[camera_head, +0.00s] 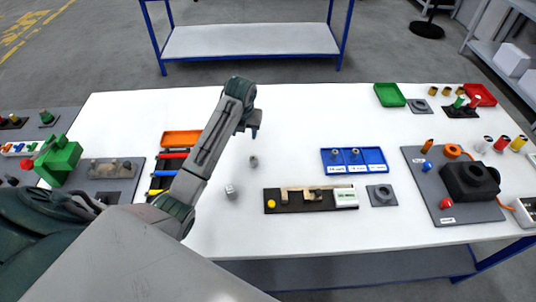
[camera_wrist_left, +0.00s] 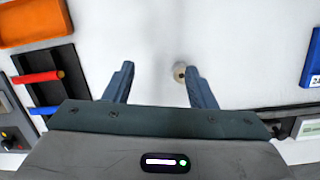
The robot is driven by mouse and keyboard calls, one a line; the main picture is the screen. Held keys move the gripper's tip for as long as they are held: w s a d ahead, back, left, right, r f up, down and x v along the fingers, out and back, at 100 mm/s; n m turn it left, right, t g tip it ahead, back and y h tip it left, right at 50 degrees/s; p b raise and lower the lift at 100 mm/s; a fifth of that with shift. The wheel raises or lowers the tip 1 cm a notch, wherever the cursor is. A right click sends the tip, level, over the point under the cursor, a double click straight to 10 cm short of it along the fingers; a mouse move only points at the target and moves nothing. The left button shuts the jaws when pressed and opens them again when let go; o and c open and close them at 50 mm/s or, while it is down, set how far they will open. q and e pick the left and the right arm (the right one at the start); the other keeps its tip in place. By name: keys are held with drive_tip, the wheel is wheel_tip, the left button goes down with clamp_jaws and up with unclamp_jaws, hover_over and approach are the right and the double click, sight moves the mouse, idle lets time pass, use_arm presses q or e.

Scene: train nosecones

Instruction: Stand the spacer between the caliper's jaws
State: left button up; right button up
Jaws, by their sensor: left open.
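The caliper (camera_head: 290,208) lies at the front middle of the table in the head view, a dark base with brass-coloured jaws, a yellow knob and a pale display. A small grey piece (camera_head: 253,161), which looks like the spacer, stands on bare table left of it. In the left wrist view this piece (camera_wrist_left: 180,71) is round with a dark hole, near the right finger's tip. My left gripper (camera_head: 254,131) is open and empty above the table; its fingers (camera_wrist_left: 158,75) also show in the wrist view. My right gripper is not in view.
A small light grey block (camera_head: 231,191) sits left of the caliper. An orange tray (camera_head: 181,138) and coloured-handled tools are at the left. A blue tray (camera_head: 354,170) and a grey plate (camera_head: 382,203) are near the caliper. The table's back middle is clear.

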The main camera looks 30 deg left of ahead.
sight(253, 157)
use_arm(q)
drive_tip(key=d+f+b, duration=0.1)
drive_tip(key=f+b, duration=0.1)
drive_tip(key=d+f+m+g+h+b, duration=0.1)
drive_tip(key=b, duration=0.1)
drive_tip(key=s+d+f+m+b, duration=0.1)
drive_tip(key=f+b, duration=0.1)
drive_tip(key=shift+s+d+f+g, duration=0.1)
drive_tip(key=shift+d+f+g, duration=0.2)
drive_tip(key=shift+d+g, duration=0.1)
drive_tip(key=shift+f+b, duration=0.5)
drive_tip(key=shift+f, duration=0.05)
drive_tip(key=shift+s+f+p, duration=0.15)
drive_tip(key=shift+f+p, duration=0.05)
drive_tip(key=shift+p, duration=0.6)
wheel_tip(253, 157, down, 2)
drive_tip(key=shift+f, duration=0.5)
drive_tip(key=c, duration=1.1)
drive_tip(key=shift+o, duration=0.2)
